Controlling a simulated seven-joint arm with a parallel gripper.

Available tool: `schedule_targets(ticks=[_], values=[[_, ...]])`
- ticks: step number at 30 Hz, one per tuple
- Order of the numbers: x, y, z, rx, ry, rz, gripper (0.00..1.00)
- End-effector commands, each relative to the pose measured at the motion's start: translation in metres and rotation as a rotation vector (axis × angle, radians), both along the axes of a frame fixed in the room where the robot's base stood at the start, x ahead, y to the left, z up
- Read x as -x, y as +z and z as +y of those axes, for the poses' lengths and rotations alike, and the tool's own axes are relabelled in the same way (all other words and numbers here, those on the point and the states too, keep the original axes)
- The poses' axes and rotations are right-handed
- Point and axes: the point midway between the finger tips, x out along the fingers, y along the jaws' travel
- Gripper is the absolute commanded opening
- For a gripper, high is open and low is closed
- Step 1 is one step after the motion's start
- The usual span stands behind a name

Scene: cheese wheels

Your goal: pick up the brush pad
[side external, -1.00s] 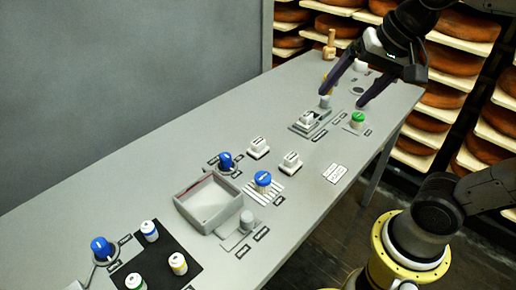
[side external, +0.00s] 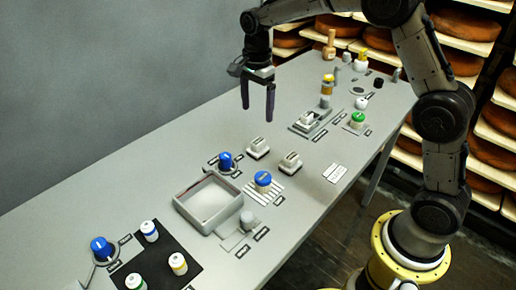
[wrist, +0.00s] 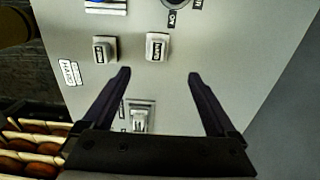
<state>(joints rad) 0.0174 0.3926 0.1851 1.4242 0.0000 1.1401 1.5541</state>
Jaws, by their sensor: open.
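Two small pale blocks with dark-lettered tops stand on the grey table. The farther one (side external: 258,148) also shows in the wrist view (wrist: 157,45), and the nearer one (side external: 290,162) shows there too (wrist: 105,48). A third pale block (side external: 308,119) sits on a grey holder and is in the wrist view (wrist: 138,119). The lettering is too small to tell surely which is the brush pad. My gripper (side external: 258,112) is open and empty, pointing down above the table behind the farther block. In the wrist view, that block lies beyond the gap between my fingertips (wrist: 158,77).
A green-topped knob (side external: 357,119) and several small items stand right. A black mat (side external: 160,262) holds small jars. The table's back left is clear.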

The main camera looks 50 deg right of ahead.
Motion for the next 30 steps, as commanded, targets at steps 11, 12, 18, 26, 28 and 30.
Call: schedule_targets(ticks=[11, 12, 18, 26, 28, 30], values=[[0.002, -0.066, 0.0, 0.0, 0.001, 0.003, 0.93], [0.002, -0.07, 0.0, 0.0, 0.001, 0.003, 0.93], [0.002, -0.081, 0.001, 0.0, 0.001, 0.002, 0.93], [0.007, -0.117, 0.003, 0.0, 0.001, 0.004, 0.93], [0.007, -0.123, 0.003, 0.0, 0.001, 0.002, 0.93], [0.007, -0.127, 0.003, 0.0, 0.001, 0.001, 0.93]])
